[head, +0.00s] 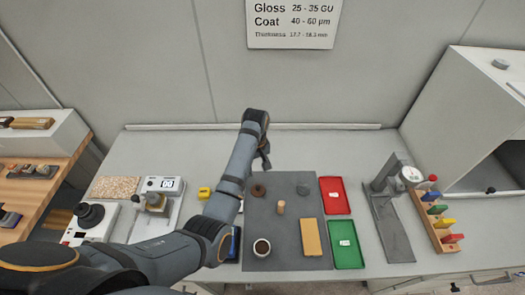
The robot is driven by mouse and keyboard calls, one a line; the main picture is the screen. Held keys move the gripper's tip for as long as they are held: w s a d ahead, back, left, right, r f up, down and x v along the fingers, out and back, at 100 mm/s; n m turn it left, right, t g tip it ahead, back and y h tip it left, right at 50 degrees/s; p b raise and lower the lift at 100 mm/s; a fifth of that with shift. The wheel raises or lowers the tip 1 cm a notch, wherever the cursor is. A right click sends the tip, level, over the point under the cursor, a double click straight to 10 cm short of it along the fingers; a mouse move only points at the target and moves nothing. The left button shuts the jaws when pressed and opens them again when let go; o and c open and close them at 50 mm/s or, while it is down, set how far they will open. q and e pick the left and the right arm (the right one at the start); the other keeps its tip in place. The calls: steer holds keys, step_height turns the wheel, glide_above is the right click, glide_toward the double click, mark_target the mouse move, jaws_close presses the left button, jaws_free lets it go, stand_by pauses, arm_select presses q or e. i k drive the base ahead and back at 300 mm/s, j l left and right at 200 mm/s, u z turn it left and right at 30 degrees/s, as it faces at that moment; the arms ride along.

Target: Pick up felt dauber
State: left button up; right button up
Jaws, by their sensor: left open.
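A small upright tan cylinder (281,208), which looks like the felt dauber, stands near the middle of the dark grey mat (285,258). My left arm comes in from the lower left, and its gripper (265,163) is above the back edge of the mat, pointing down. It is open, small in the view and holds nothing that I can see. It is behind and slightly left of the dauber, apart from it. My right gripper is out of view.
On the mat are a brown ring (258,191), a grey disc (304,190), a cup of dark liquid (262,247) and a tan panel (311,238). Red (335,208) and green (359,257) trays and a gauge stand (390,178) lie right. Scales stand left.

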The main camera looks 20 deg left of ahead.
mark_target(281, 205)
steer(key=k, duration=1.5)
